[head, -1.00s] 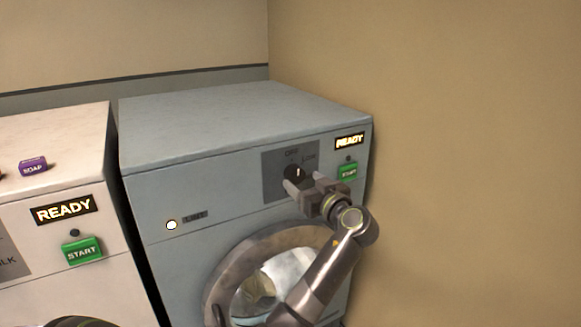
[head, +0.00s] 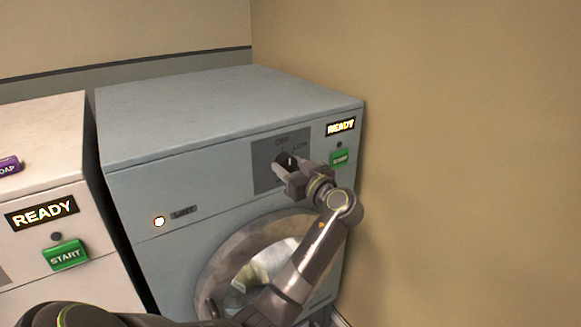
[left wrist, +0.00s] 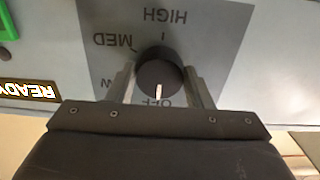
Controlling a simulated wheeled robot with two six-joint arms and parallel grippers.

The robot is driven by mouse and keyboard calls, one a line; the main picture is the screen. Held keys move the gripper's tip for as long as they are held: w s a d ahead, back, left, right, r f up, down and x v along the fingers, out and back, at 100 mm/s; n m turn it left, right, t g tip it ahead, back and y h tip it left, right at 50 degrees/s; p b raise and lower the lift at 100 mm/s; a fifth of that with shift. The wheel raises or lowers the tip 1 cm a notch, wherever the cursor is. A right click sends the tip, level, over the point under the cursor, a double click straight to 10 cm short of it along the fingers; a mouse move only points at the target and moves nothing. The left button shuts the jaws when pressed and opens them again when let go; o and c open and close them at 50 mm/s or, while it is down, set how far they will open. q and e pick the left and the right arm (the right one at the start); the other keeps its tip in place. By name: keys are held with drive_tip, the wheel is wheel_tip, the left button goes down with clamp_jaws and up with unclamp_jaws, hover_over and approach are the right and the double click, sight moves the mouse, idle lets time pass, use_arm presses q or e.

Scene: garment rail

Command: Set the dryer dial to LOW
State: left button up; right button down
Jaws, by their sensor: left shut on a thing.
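The dryer dial (head: 285,158) is a dark round knob on the grey panel (head: 262,168) of the blue-grey dryer (head: 215,185). In the left wrist view the dial (left wrist: 158,70) appears upside down, with HIGH, MED, a partly covered label ending in W, and OFF around it. Its white mark points at OFF. My left gripper (head: 284,167) is at the dial with one finger on each side. In the left wrist view the gripper (left wrist: 160,84) is shut on the dial. My right gripper is not in view.
A lit READY sign (head: 341,126) and a green START button (head: 340,158) sit right of the panel. A white machine (head: 45,165) stands at left. A tan wall (head: 460,160) closes the right side.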

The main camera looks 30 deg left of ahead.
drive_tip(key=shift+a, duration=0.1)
use_arm(q)
drive_tip(key=shift+m, duration=0.9)
drive_tip(key=m+p, duration=0.1)
drive_tip(key=m, duration=0.1)
drive_tip(key=shift+r+m, duration=0.1)
drive_tip(key=shift+m, duration=0.2)
drive_tip(key=m+p, duration=0.2)
drive_tip(key=m, duration=0.2)
drive_tip(key=shift+m+p, duration=0.85)
drive_tip(key=shift+m, duration=0.85)
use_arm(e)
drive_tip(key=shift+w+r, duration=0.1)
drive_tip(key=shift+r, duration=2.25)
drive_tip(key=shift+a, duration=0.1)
use_arm(q)
drive_tip(key=o, duration=1)
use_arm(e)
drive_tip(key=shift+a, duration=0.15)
use_arm(q)
drive_tip(key=shift+f, duration=0.2)
